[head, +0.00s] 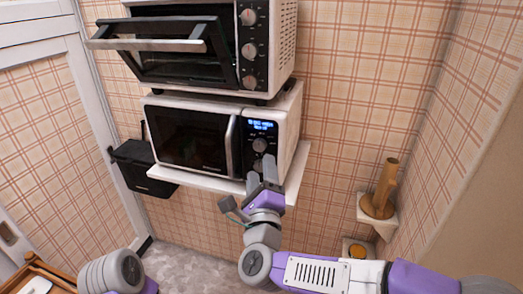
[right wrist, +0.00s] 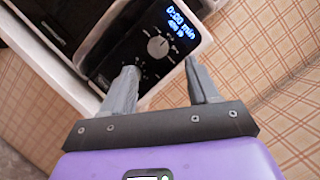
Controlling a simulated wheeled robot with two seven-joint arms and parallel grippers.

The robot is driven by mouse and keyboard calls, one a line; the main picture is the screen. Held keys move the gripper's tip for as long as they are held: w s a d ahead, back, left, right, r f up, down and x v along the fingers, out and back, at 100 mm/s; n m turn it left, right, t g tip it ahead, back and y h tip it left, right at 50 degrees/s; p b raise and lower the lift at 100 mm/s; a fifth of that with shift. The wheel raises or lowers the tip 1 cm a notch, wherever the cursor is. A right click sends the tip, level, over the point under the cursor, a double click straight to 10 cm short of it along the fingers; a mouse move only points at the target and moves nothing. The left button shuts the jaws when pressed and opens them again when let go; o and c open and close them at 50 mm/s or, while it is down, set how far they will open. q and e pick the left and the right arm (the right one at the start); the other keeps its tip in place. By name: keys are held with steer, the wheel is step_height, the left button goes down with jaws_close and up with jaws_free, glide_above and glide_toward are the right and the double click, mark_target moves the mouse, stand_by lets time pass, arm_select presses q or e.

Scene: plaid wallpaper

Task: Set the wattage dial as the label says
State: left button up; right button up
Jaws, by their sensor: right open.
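The white microwave (head: 193,138) with a dark door stands on a wall shelf. Its black control panel has a lit blue display (head: 261,125) and a round dial (head: 260,145); a lower knob is partly hidden by my gripper. In the right wrist view the display (right wrist: 181,18) reads "0:00 min", with a smaller line I cannot read clearly. The upper dial (right wrist: 157,46) shows there between the fingers, with a light pointer mark. My right gripper (head: 263,170) is open in front of the lower panel, and it also shows in the right wrist view (right wrist: 161,72). No separate label is legible.
A toaster oven (head: 270,60) with its door partly open sits above the microwave. A black box (head: 143,170) hangs at left. A wooden object (head: 382,190) stands on a corner shelf at right. The white shelf (head: 298,175) edge lies close to my right gripper.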

mark_target(260, 148)
steer(key=x, duration=0.7)
steer(key=shift+w+f, duration=0.15)
steer(key=shift+f, duration=0.05)
steer(key=c, duration=1)
steer(key=shift+c, duration=0.2)
